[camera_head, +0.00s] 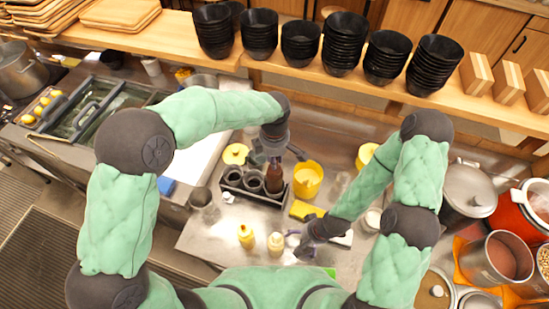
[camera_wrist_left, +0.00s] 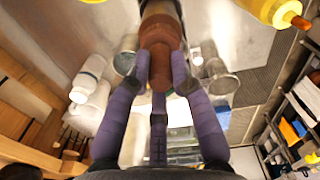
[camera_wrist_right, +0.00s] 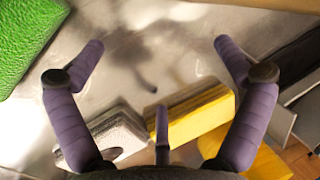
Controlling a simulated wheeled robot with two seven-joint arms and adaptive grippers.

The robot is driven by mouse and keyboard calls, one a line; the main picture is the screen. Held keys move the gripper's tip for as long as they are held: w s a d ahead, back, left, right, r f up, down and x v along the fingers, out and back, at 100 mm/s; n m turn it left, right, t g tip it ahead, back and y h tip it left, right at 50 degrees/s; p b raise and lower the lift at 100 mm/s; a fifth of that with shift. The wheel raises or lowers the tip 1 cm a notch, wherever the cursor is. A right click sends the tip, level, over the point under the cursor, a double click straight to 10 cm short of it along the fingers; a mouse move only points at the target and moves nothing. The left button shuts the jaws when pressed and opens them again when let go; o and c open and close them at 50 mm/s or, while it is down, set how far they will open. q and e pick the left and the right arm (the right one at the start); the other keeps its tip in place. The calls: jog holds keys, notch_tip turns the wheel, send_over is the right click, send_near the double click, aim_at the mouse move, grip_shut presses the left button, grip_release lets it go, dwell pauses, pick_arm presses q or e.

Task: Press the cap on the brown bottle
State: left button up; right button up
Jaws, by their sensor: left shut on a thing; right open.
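The brown bottle (camera_head: 273,178) is upright at the right end of the black caddy (camera_head: 236,190). I cannot tell whether it stands in the caddy's slot or just above it. My left gripper (camera_head: 274,152) is over it from above, shut on its upper part. In the left wrist view, the purple fingers close around the brown bottle (camera_wrist_left: 158,32). No separate cap can be made out. My right gripper (camera_head: 302,246) is open and empty, low over the counter to the right of the squeeze bottles. Its spread fingers show in the right wrist view (camera_wrist_right: 160,60).
Yellow (camera_head: 246,236) and cream (camera_head: 275,243) squeeze bottles stand in front of the caddy. A yellow container (camera_head: 308,179) is right of it. A yellow sponge (camera_wrist_right: 195,117) lies near my right gripper. Stacked black bowls (camera_head: 344,42) line the shelf behind.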

pick_arm(q)
jog(key=shift+f+b, duration=0.4)
pick_arm(e)
jog(key=shift+f, duration=0.5)
pick_arm(q)
jog(key=o, duration=1.2)
jog(key=shift+o, duration=0.2)
jog(key=shift+r, duration=0.15)
pick_arm(e)
jog(key=shift+r, duration=0.1)
pick_arm(q)
jog(key=shift+r+p, duration=1.75)
jog(key=shift+r, duration=1.4)
pick_arm(e)
jog(key=shift+r, duration=1.65)
pick_arm(q)
grip_shut()
